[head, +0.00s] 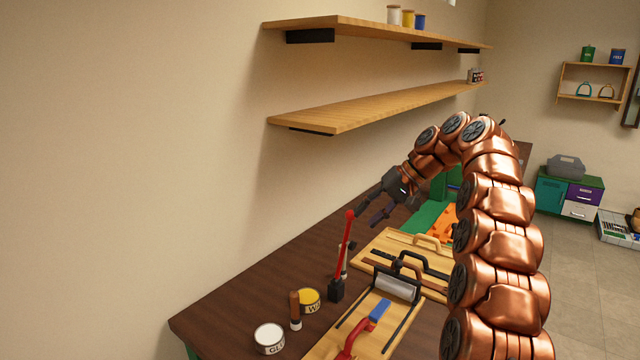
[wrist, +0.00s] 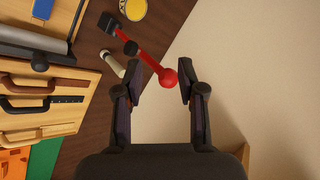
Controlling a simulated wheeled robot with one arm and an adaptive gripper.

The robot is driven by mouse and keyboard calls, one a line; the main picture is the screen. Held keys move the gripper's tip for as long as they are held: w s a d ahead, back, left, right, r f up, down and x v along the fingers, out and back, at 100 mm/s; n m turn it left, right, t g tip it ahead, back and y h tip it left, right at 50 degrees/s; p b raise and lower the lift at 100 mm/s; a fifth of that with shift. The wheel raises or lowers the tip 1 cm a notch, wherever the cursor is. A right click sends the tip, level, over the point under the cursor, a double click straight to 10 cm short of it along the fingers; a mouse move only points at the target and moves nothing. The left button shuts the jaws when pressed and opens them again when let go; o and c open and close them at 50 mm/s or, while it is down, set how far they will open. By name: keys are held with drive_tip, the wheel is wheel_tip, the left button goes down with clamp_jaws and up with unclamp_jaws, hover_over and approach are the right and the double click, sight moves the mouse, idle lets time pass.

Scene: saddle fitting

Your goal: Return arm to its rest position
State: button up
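My gripper (head: 378,208) hangs over the back of the dark wooden workbench (head: 245,285), near the wall, with my copper arm bent down to it from the right. In the wrist view the fingers of my gripper (wrist: 158,88) are spread apart with nothing held between them. A red-handled tool (head: 345,245) with a black head stands on the bench to the left of the gripper. Its red ball end (wrist: 168,77) shows just beyond the fingertips in the wrist view, and I cannot tell whether it touches them.
Two shelves (head: 385,105) run along the wall above the bench. A glue can (head: 268,338), a yellow-topped can (head: 309,300) and wooden boards with handles (head: 400,250) lie on the bench. A teal and purple cabinet (head: 568,194) stands at the back right. Floor (head: 585,290) at right is clear.

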drive_tip(key=s+a+f+g+h, duration=0.1)
drive_tip(key=s+a, duration=0.3)
drive_tip(key=s, duration=0.7)
drive_tip(key=s+a+f+g+h, duration=0.1)
drive_tip(key=s+a+h, duration=0.15)
drive_tip(key=s, duration=0.85)
drive_tip(key=s+d+f+h, duration=0.1)
drive_tip(key=s+f, duration=0.3)
drive_tip(key=s, duration=0.5)
drive_tip(key=s+d+f+g+h, duration=0.1)
drive_tip(key=s+d+f+h, duration=0.1)
drive_tip(key=s, duration=0.7)
drive_tip(key=s+d+f+h, duration=0.1)
drive_tip(key=s+d+f, duration=0.2)
drive_tip(key=s+f, duration=0.3)
drive_tip(key=s, duration=0.4)
drive_tip(key=shift+d+f+g, duration=0.3)
drive_tip(key=shift+d+f, duration=0.1)
drive_tip(key=shift+a, duration=0.1)
